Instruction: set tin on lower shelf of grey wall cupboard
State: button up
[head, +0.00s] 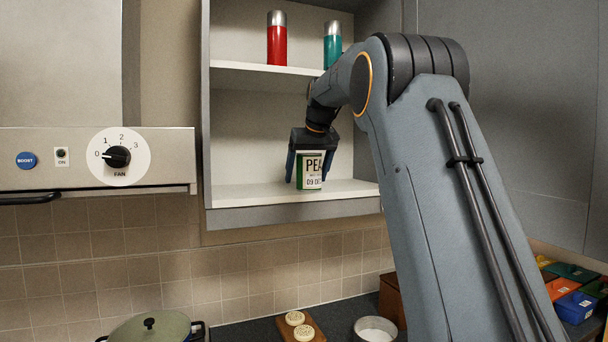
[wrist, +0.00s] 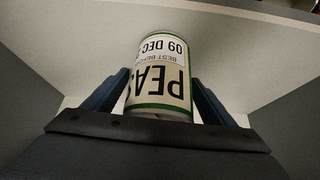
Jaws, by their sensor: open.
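The tin (head: 311,171) has a white label reading "PEA" with a green band, and appears to stand upright on the lower shelf (head: 245,193) of the grey wall cupboard (head: 285,213). My gripper (head: 309,172) comes down over the tin from above, with one finger on each side. In the wrist view the tin (wrist: 158,75) sits between the two open fingers (wrist: 157,92), with its label upside down. Narrow gaps show between the tin and the fingers.
A red flask (head: 276,42) and a teal flask (head: 332,47) stand on the upper shelf (head: 262,68). The lower shelf is clear left of the tin. A hood with a fan knob (head: 117,157) is at left; a lidded pot (head: 150,328) is below.

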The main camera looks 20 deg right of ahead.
jog(key=shift+s+r, duration=0.2)
jog(key=shift+r, duration=0.35)
jog(key=b+v, duration=0.3)
jog(key=v, duration=0.8)
